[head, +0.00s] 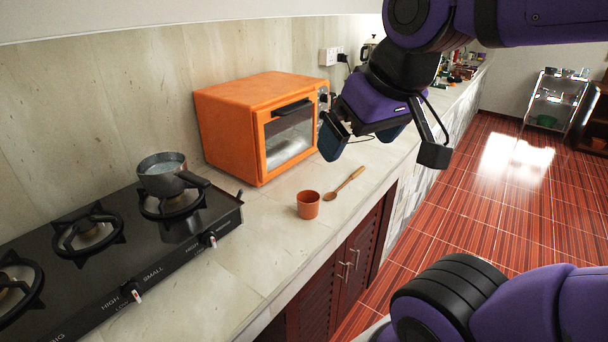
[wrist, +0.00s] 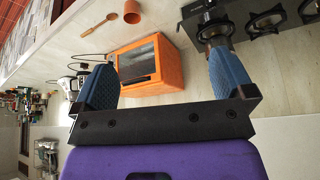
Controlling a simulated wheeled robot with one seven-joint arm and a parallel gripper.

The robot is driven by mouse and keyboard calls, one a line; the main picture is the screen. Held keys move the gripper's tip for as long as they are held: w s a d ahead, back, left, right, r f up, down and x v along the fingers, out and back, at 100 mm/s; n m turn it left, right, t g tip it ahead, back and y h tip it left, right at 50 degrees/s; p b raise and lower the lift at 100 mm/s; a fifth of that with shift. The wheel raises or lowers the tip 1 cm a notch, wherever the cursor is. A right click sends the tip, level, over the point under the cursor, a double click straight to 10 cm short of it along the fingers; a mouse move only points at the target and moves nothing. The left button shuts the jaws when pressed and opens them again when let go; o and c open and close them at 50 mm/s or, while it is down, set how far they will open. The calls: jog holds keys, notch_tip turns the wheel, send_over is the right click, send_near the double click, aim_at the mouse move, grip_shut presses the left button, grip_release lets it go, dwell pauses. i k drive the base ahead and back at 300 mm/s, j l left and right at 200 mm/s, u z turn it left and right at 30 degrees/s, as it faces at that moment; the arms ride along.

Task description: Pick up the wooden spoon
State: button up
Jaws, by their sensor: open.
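The wooden spoon (head: 343,186) lies flat on the stone counter, with its bowl end toward the orange cup and its handle pointing up and right. It also shows in the wrist view (wrist: 99,24), near the top left. My gripper (head: 350,146) is above the counter, in front of the oven and higher than the spoon in the head view. In the wrist view my gripper (wrist: 160,85) has its two blue fingers wide apart with nothing between them. The gripper is apart from the spoon.
An orange cup (head: 308,205) stands beside the spoon's bowl end. An orange toaster oven (head: 232,128) stands behind, against the wall. A black gas stove (head: 150,246) with a metal pot (head: 162,176) is at left. The counter's front edge runs close to the spoon and cup.

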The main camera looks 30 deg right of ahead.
aim_at(332, 195)
jog(key=i+l, duration=0.1)
jog(key=l, duration=0.25)
jog(key=i+l, duration=0.15)
jog(key=l, duration=0.15)
jog(key=i+l, duration=0.1)
jog(key=l, duration=0.25)
jog(key=i+l, duration=0.15)
jog(key=l, duration=0.15)
jog(key=i+l, duration=0.1)
jog(key=l, duration=0.25)
